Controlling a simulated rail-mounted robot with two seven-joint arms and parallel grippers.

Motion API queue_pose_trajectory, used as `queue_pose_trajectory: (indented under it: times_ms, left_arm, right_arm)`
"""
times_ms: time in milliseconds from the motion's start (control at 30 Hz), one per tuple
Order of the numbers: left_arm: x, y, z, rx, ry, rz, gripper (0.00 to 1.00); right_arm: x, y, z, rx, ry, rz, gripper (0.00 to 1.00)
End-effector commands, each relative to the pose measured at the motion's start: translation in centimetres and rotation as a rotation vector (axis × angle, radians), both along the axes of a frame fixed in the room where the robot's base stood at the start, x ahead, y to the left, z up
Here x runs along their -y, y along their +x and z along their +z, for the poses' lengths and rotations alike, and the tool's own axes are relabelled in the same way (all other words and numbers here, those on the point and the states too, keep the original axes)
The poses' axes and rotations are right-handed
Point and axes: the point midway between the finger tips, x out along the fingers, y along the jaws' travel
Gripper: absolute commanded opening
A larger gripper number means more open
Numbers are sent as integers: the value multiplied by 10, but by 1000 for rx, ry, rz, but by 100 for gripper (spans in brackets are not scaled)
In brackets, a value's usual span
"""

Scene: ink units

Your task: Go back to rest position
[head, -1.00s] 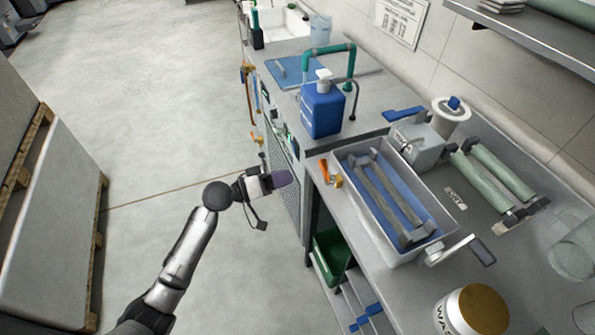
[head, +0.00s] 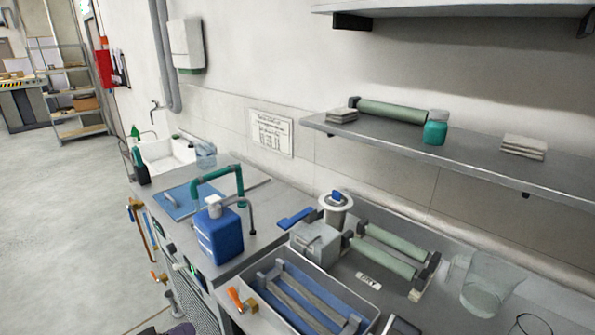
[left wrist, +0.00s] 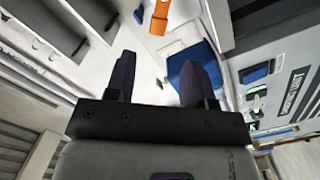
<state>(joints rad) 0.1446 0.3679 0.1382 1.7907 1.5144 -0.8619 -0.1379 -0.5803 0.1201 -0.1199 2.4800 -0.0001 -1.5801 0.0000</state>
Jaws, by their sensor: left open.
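My left gripper (left wrist: 158,78) shows in the left wrist view with its two dark fingers apart and nothing between them. In the head view only a dark purple tip of it (head: 181,329) shows at the bottom edge, left of the bench front. It appears apart from the bench. The rest of my left arm is out of the head view. My right gripper is in neither view.
The bench carries a grey tray (head: 268,302) with a blue inside, a blue bottle (head: 219,238) and green rollers (head: 390,250). An orange-handled valve (head: 237,299) sits at the front edge. A shelf (head: 450,162) hangs above. Open floor (head: 60,220) lies left.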

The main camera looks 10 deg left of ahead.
Motion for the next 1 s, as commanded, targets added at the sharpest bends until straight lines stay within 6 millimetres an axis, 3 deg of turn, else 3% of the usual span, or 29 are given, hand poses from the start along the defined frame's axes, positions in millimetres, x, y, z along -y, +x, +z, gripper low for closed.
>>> queue_pose_trajectory:
  times_ms: [200, 467, 567, 700, 1000]
  left_arm:
    - [6, -18, -33, -136, 368, -60, 49]
    - [7, -54, -38, -255, 897, 35, 49]
    - [10, -83, -42, -315, 1041, 94, 49]
    - [21, -141, -48, -397, 1188, 163, 49]
    - [65, -248, -76, -529, 1185, 56, 49]
  right_arm:
    - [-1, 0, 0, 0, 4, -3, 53]
    - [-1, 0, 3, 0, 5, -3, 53]
    - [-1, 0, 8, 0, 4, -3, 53]
    - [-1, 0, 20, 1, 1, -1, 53]
    - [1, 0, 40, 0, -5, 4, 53]
